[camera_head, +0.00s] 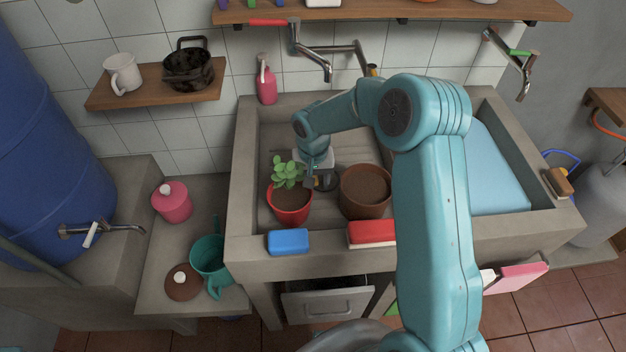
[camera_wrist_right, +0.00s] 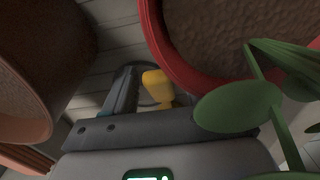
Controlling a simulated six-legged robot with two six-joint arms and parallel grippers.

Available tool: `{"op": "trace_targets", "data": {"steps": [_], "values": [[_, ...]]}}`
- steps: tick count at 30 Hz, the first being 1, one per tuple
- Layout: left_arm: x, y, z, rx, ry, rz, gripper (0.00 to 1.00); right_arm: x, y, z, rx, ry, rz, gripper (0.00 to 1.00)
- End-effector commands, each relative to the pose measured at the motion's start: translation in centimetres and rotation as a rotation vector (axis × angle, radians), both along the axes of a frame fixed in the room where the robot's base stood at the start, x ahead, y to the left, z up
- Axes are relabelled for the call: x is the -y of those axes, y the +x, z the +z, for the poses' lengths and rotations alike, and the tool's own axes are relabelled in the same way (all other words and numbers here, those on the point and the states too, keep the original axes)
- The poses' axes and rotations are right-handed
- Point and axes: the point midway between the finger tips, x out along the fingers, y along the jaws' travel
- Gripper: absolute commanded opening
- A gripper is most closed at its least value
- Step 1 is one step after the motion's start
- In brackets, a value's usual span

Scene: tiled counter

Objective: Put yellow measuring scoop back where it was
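The yellow measuring scoop (camera_wrist_right: 158,86) shows only in part in the right wrist view, low between the two pots and beside a dark finger of my right gripper (camera_wrist_right: 138,92). I cannot tell whether the finger touches it. In the head view my right gripper (camera_head: 317,182) points down into the sink, between the red pot (camera_head: 289,208) with a green plant and the brown pot (camera_head: 365,190). The scoop cannot be made out there. Leaves cover part of the wrist view, and the second finger is not clear. My left gripper is not in view.
Both pots stand close on either side of my right gripper. A blue sponge (camera_head: 288,241) and a red block (camera_head: 372,233) lie on the sink's front rim. Taps (camera_head: 310,50) hang above the back. A teal watering can (camera_head: 209,262) stands on the left ledge.

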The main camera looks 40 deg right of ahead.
Motion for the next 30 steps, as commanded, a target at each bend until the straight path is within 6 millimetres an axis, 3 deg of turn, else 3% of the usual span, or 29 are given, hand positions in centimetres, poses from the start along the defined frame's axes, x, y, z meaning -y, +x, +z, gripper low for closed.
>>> {"op": "trace_targets", "data": {"steps": [8, 21, 30], "values": [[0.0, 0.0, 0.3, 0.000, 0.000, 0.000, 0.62, 0.0, 0.1, 1.6, 0.004, -0.001, -0.001, 0.57], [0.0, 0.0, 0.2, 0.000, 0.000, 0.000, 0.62, -0.1, 0.0, 10.9, 0.004, -0.001, 0.000, 0.57], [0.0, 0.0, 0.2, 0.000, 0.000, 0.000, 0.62, -0.1, -0.2, 12.4, 0.000, 0.000, 0.000, 0.57]]}}
